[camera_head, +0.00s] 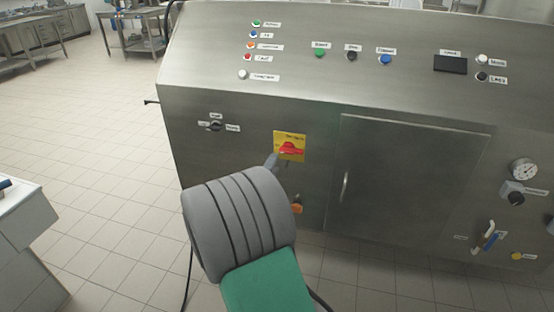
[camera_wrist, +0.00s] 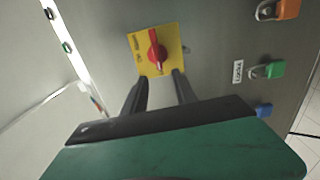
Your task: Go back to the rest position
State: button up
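My gripper (camera_wrist: 160,82) is in front of the steel machine (camera_head: 258,185), near the red rotary switch (camera_head: 288,148) on its yellow plate (camera_head: 283,140). In the wrist view the two dark fingers are spread apart with nothing between them. The red switch (camera_wrist: 154,52) shows just beyond the fingertips, its handle roughly along the plate's length. A gap to the switch seems to show, but the exact distance is hard to tell. In the head view my grey and green arm end hides most of the gripper and part of the front panel.
The machine has a closed door with a handle (camera_head: 345,186), and buttons on its sloped top. Orange (camera_wrist: 286,9), green (camera_wrist: 275,69) and blue (camera_wrist: 264,110) padlocks hang beside the switch. A white counter (camera_head: 25,215) stands at left. Tiled floor (camera_head: 100,130) between is free.

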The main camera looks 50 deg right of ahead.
jog(key=shift+s+a, duration=0.15)
jog(key=shift+a, duration=0.1)
jog(key=w+a+r+m+g+y+p, duration=0.1)
jog(key=w+a+r+m+y+p, duration=0.15)
jog(key=a+y+p, duration=0.55)
jog(key=w+a+r+m+y+p, duration=0.1)
jog(key=a+r+m+y+p, duration=0.2)
jog(key=a, duration=0.8)
jog(key=s+a+r+g+y+p, duration=0.1)
jog(key=s+a+y, duration=0.1)
jog(key=a, duration=0.4)
jog(key=s+a+r+g+y+p, duration=0.1)
jog(key=s+a+r+p, duration=0.1)
jog(key=s+a, duration=0.2)
jog(key=s+a+r+y+p, duration=0.2)
jog(key=s+a, duration=0.1)
jog(key=a, duration=0.7)
jog(key=shift+a+r+n+g+y, duration=0.15)
jog(key=shift+a+n+g+y, duration=0.15)
jog(key=shift+n+g, duration=0.15)
jog(key=shift+s, duration=0.1)
